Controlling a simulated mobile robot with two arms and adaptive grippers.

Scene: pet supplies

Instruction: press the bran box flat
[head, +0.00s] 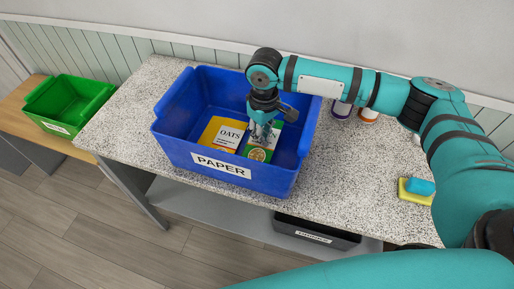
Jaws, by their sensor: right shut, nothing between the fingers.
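The blue bin (172,147), labelled PAPER, stands on the speckled table. Inside it lie a yellow box (222,134) marked OATS and a green and white box (257,154) to its right. The green and white box is partly hidden by my right gripper and its name cannot be read, so I cannot confirm that it is the bran box. My right gripper (262,134) points down into the bin with its fingers shut and empty, at the top part of the green and white box. Whether they touch it is unclear. My left gripper is out of view.
The bin walls surround my right gripper. A green bin (71,117) stands on a wooden surface at the left. A blue and yellow sponge (418,188) and bottles (341,109) are on the table to the right. A dark crate (315,232) sits on the shelf below.

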